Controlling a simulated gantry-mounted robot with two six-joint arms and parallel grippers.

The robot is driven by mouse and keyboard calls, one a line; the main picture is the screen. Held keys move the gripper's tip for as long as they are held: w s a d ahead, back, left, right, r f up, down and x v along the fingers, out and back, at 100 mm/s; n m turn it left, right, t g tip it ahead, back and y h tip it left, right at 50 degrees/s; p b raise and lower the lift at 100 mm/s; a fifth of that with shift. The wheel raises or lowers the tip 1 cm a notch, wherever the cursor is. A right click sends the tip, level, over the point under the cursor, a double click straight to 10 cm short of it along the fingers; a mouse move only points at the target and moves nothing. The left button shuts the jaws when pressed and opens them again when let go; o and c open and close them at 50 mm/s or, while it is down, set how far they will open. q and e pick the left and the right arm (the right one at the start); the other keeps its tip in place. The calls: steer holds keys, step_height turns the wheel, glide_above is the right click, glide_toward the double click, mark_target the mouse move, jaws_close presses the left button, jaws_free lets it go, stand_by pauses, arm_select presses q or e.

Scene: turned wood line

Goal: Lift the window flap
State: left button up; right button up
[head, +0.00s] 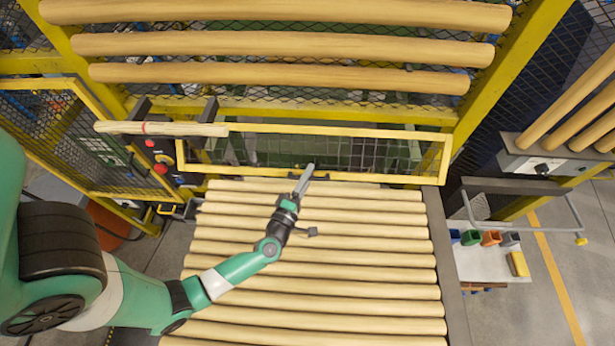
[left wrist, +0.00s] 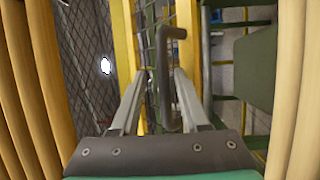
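The window flap (head: 345,131) is a yellow frame with wire mesh, across the fence opening behind the wooden rollers. It looks lowered, its bottom bar just above the far rollers. A dark bar handle sits on the flap's lower bar; in the left wrist view the handle (left wrist: 163,78) runs upright between my fingers. My left gripper (head: 308,170) reaches the flap's lower edge from the front. In the left wrist view its two fingers (left wrist: 160,75) are apart on either side of the handle, with a gap visible on the left. My right gripper is in neither view.
Wooden rollers (head: 320,257) lie below and in front of the flap, and more cross above it. A light wooden bar (head: 160,128) sits at the flap's upper left, near a control box with red buttons (head: 160,168). Small coloured bins (head: 490,238) stand right.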

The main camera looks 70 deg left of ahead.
arm_select(q)
steer(key=shift+f, duration=0.1)
steer(key=v, duration=1.1)
steer(key=shift+s+d, duration=0.2)
steer(key=shift+s, duration=0.05)
